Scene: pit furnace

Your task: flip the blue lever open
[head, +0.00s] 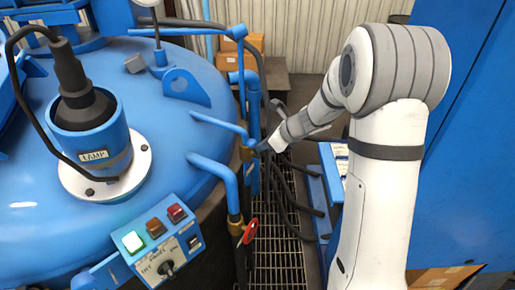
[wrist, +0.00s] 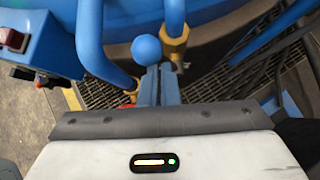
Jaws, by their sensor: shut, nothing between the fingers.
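The blue lever shows in the wrist view as a round blue knob (wrist: 146,49) beside a brass valve (wrist: 174,46) on a blue pipe. In the head view the brass valve (head: 247,153) sits on the upright piping beside the furnace lid; the lever is too small there to make out clearly. My gripper (wrist: 157,72) is shut and empty. Its fingertips are right at the knob and just below the valve in the wrist view; I cannot tell whether they touch. In the head view my gripper (head: 266,146) reaches in from the right, next to the valve.
Bent blue pipes (head: 215,172) run from the lid to the uprights. A control box (head: 161,246) stands at the lid's front. Dark hoses (head: 287,190) hang below my gripper, over floor grating (head: 277,262).

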